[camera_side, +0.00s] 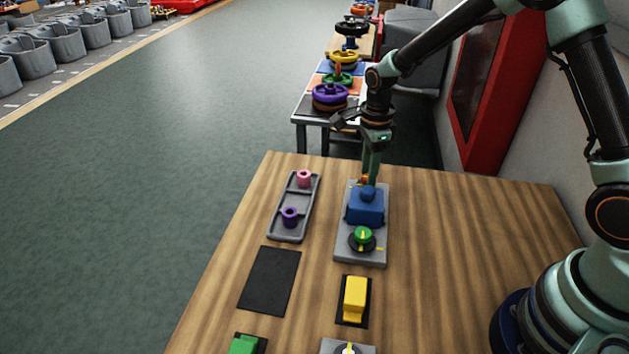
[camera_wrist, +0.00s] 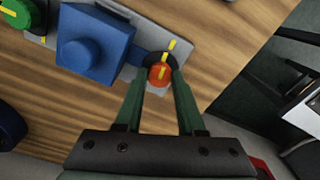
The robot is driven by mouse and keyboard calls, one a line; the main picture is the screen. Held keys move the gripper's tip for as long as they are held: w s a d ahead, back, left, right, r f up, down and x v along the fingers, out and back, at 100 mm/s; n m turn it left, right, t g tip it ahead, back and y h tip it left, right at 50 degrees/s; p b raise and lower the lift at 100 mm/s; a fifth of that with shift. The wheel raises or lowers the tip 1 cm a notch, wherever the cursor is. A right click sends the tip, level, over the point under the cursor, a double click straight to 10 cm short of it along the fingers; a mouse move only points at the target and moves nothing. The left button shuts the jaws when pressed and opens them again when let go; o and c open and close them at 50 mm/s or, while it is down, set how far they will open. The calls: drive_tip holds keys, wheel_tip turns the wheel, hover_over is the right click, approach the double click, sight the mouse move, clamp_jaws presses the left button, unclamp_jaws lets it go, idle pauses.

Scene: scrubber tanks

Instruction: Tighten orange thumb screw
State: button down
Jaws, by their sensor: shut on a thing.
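The orange thumb screw (camera_wrist: 159,73) shows in the wrist view, a round head with a yellow line, set in a black ring at the end of a grey plate (camera_side: 347,249). A yellow mark (camera_wrist: 172,44) lies on the plate side of the ring. My gripper (camera_wrist: 159,76) has its two green fingers on either side of the orange head, shut on it. In the side view my gripper (camera_side: 367,180) points down at the far end of the plate, behind the blue block, and the screw is mostly hidden there.
On the same plate stand a blue block (camera_side: 365,207) with a round top and a green knob (camera_side: 362,237). A grey tray (camera_side: 298,213) with pink (camera_side: 304,178) and purple (camera_side: 290,217) pieces lies to the left. A yellow block (camera_side: 355,298) and a black mat (camera_side: 270,280) are nearer.

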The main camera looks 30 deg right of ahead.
drive_tip(key=shift+w+r+m, duration=0.15)
drive_tip(key=shift+m, duration=0.45)
drive_tip(key=c, duration=0.5)
unclamp_jaws()
wheel_tip(320, 180, up, 12)
idle(0.3)
